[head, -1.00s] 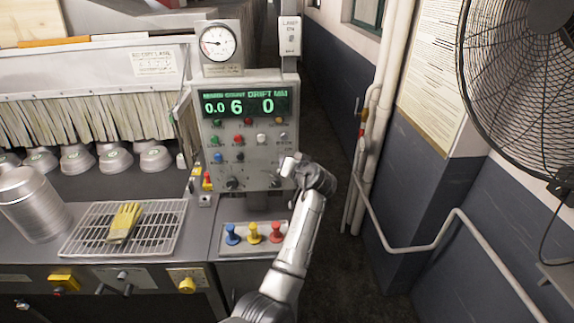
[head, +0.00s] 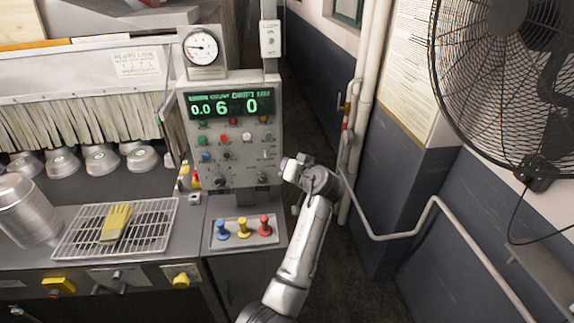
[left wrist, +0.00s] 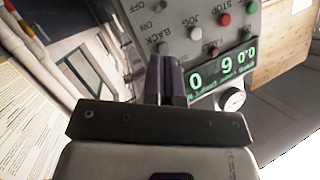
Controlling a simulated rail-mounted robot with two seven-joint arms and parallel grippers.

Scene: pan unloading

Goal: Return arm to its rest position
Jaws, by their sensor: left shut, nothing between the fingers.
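My left arm reaches up from the bottom middle of the head view. Its gripper (head: 291,170) is beside the lower right edge of the grey control panel (head: 236,170). In the left wrist view the two dark fingers (left wrist: 166,80) are together, with nothing between them. Behind them the panel shows turned around, with knobs, buttons and a green-lit display (left wrist: 222,68). The head view display (head: 230,104) reads 0.0, 6 and 0. I do not see my right gripper.
A pressure gauge (head: 202,47) tops the panel. Blue, yellow and red levers (head: 242,230) stand below it. Pipes (head: 355,130) and a fan (head: 500,80) are right.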

